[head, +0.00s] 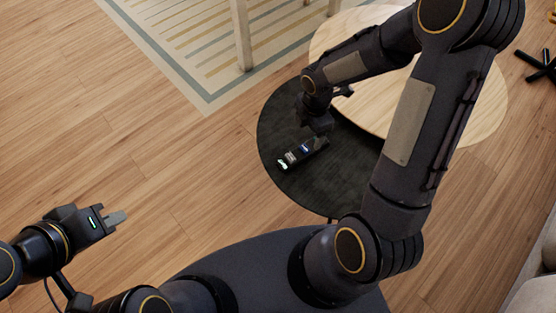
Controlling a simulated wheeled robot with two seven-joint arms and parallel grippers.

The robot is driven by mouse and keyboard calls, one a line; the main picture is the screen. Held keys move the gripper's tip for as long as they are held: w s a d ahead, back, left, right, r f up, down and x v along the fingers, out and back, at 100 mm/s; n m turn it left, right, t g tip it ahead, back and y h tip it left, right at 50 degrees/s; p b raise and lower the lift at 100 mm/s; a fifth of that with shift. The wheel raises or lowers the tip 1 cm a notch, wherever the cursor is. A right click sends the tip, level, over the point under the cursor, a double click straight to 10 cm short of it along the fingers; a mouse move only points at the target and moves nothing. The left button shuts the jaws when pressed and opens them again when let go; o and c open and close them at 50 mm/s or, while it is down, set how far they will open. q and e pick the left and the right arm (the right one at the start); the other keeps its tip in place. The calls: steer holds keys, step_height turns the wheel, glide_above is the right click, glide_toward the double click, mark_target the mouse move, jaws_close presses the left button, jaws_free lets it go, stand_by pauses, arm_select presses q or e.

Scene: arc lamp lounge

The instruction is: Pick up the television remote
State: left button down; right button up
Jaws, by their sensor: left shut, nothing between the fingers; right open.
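The television remote (293,157) is a dark, slim bar with pale and bluish buttons. It lies on the black round table (275,125), slanting from lower left to upper right. My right gripper (319,141) points down over the remote's upper right end and hides part of it. It is open; I cannot tell whether its fingers touch the remote or straddle it. My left gripper (118,217) is shut and empty, over the floor at the lower left, well away from the table.
A pale wooden round table (460,110) overlaps the black table at the upper right. A chair or table leg (241,35) stands on a striped rug (195,45) at the top. A sofa edge (535,285) is at lower right. The wooden floor at left is clear.

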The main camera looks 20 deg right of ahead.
mark_target(304, 148)
steer(key=shift+n, duration=0.7)
steer(key=f, duration=0.1)
steer(key=f+b, duration=0.1)
steer(key=f, duration=0.1)
steer(key=w+a+f, duration=0.1)
steer(key=f, duration=0.1)
steer(key=shift+f, duration=0.1)
steer(key=f+b, duration=0.3)
steer(key=f, duration=0.2)
steer(key=shift+s+f, duration=0.2)
steer(key=shift+r, duration=0.1)
steer(key=shift+d, duration=0.1)
steer(key=c, duration=1.3)
steer(key=shift+o, duration=0.2)
